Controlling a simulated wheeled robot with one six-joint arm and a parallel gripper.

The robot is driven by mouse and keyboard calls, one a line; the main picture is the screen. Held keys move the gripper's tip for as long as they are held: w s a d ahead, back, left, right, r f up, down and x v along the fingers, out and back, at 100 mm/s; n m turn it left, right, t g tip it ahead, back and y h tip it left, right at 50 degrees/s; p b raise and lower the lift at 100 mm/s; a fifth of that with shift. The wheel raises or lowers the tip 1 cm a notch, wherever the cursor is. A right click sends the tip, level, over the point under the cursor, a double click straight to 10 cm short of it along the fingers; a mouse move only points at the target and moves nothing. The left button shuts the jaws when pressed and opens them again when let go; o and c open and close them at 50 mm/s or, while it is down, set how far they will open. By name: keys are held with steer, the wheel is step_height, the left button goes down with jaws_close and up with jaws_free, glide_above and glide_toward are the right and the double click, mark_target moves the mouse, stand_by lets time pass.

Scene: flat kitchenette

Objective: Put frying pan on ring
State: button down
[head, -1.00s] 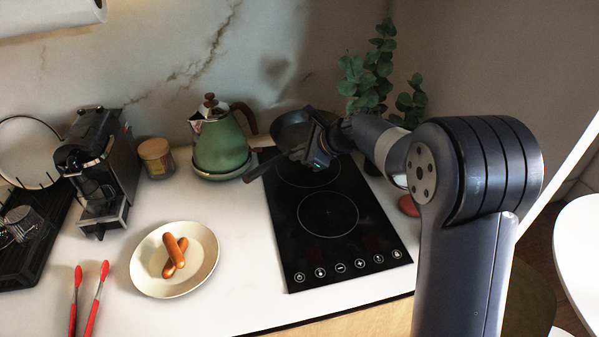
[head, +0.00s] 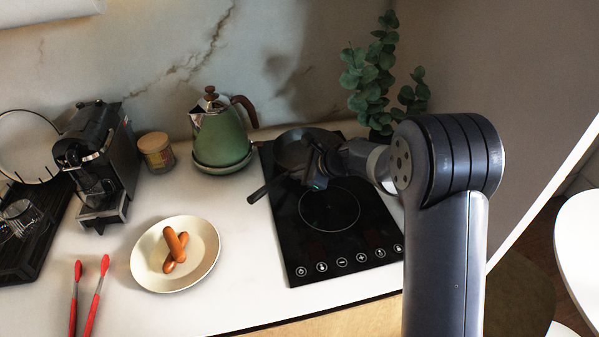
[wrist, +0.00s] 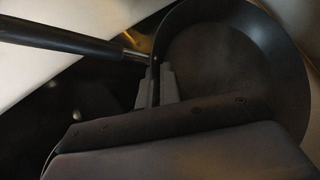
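The dark frying pan (head: 292,150) is over the rear ring of the black induction hob (head: 345,237), its handle pointing to the lower left. I cannot tell whether its base touches the glass. My gripper (head: 315,172) is at the pan's near side. In the wrist view my gripper's fingers (wrist: 157,88) are closed on the rim of the pan (wrist: 225,60), beside the base of the handle. The front ring (head: 329,209) is bare. The rear ring is hidden under the pan and gripper.
A green kettle (head: 221,135) stands just left of the pan. A plant (head: 371,85) is behind the hob. A plate (head: 205,265) with sausages, red tongs (head: 96,299), a jar (head: 156,152) and a coffee machine (head: 98,165) are on the left. The counter between plate and hob is clear.

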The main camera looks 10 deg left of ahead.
steer(key=c, duration=1.9)
jaws_free()
steer(key=shift+s, duration=0.1)
steer(key=shift+d+r, duration=0.1)
steer(key=shift+r, duration=0.1)
steer(key=v, duration=1.2)
steer(key=shift+f+b, duration=0.1)
steer(key=shift+b, duration=0.2)
steer(key=shift+f, duration=0.1)
